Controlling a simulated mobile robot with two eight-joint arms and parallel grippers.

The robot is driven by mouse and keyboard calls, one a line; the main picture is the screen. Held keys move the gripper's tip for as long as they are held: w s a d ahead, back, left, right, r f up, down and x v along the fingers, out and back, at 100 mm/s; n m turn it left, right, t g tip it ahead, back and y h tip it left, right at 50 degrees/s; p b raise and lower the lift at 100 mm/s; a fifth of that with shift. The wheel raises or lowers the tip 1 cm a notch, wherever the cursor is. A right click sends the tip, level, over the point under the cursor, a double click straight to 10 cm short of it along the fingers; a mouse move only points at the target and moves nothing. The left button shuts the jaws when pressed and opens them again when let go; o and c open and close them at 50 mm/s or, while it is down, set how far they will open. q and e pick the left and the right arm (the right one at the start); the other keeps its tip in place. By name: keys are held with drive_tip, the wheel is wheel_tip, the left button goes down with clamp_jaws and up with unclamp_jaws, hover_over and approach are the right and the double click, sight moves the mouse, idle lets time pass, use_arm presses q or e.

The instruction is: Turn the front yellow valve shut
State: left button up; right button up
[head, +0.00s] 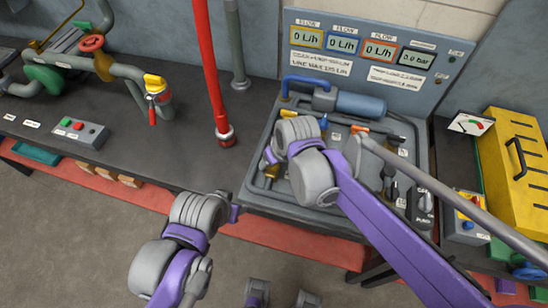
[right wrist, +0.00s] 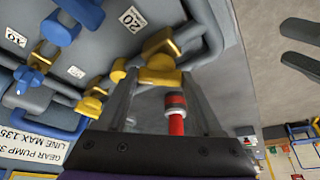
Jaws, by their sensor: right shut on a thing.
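The front yellow valve (right wrist: 160,76) shows in the right wrist view, its yellow handle lying between the two dark fingers of my right gripper (right wrist: 160,98). The gripper is shut on it. A brass fitting and grey pipe adjoin the handle. In the head view my right arm reaches over the grey pump panel (head: 292,210) and hides most of the right gripper and this valve. My left arm is at the lower left, near the bench's front edge. Its gripper end (head: 235,212) is small and partly hidden, so its fingers cannot be made out.
A red vertical pipe (head: 212,70) stands left of the panel. A blue-grey motor (head: 358,105) sits at its back under the display board (head: 370,50). A yellow box (head: 515,160) stands at the right. The bench between the red pipe and the button box (head: 80,132) is mostly clear.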

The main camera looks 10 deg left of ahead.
drive_tip(key=m, duration=0.2)
drive_tip(key=m+t+h, duration=0.1)
drive_tip(key=m, duration=0.1)
drive_tip(key=shift+s+a+m+h, duration=0.1)
drive_tip(key=shift+a+m+h, duration=0.05)
drive_tip(key=shift+m+h, duration=0.15)
drive_tip(key=shift+m+h+p, duration=0.3)
drive_tip(key=shift+m+h, duration=0.7)
drive_tip(key=shift+m, duration=1.5)
drive_tip(key=o, duration=1.4)
drive_tip(key=shift+c, duration=0.2)
drive_tip(key=shift+r, duration=0.1)
drive_tip(key=v, duration=1)
drive_tip(key=shift+s+r+p, duration=0.25)
drive_tip(key=shift+s+p, duration=0.05)
drive_tip(key=shift+p, duration=0.1)
